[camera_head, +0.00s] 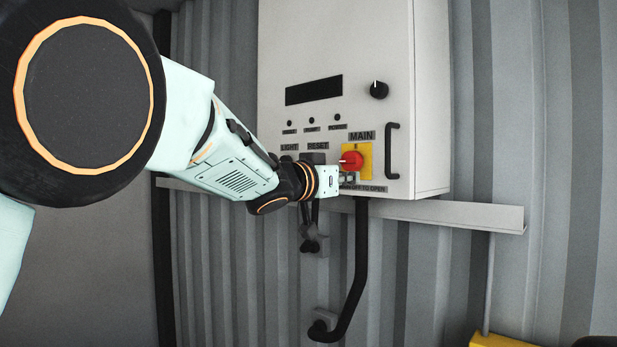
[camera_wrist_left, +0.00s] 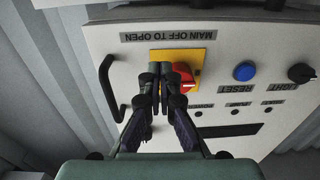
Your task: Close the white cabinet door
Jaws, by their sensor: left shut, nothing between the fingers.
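The white cabinet (camera_head: 360,30) hangs on the corrugated wall in the head view. Its front door (camera_head: 290,60) looks flush with the body, and I see no gap at its edge. The black door handle (camera_head: 392,150) is at the door's right side; it shows at the left in the wrist view (camera_wrist_left: 108,88). My left gripper (camera_head: 346,178) is shut and empty, with its fingertips close to the red main switch (camera_head: 351,160) on its yellow plate. In the wrist view the fingertips (camera_wrist_left: 160,72) overlap the red switch (camera_wrist_left: 183,77); contact cannot be told. My right gripper is not seen.
The door carries a black knob (camera_head: 379,90), a dark display (camera_head: 314,90) and, in the wrist view, a blue button (camera_wrist_left: 244,71). A grey rail (camera_head: 470,215) runs below the cabinet. A black pipe (camera_head: 360,250) drops from its underside. Something yellow (camera_head: 497,341) is at lower right.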

